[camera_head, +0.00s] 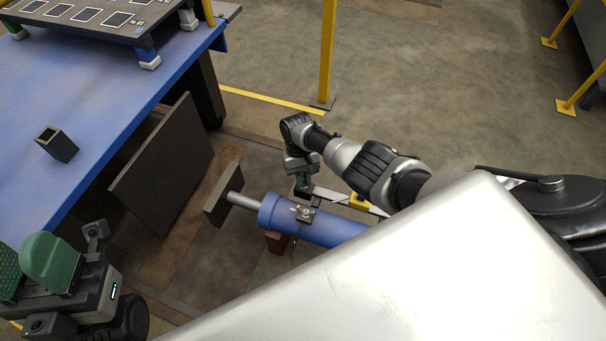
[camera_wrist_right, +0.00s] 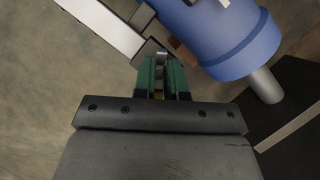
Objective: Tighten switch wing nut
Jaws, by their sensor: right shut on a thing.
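The bar's end (camera_wrist_right: 112,28) lies just left of the fingertips. The blue cylinder (camera_wrist_right: 235,45) is to their right. My left gripper (camera_head: 28,268) is at the lower left of the head view, open and empty, with green pads apart.
A blue table (camera_head: 95,100) at left carries a small dark square tube (camera_head: 57,143) and a dark panel (camera_head: 105,18). A dark plate (camera_head: 222,194) sits on the cylinder's rod end. A yellow post (camera_head: 327,55) stands behind. Open floor lies beyond my right arm.

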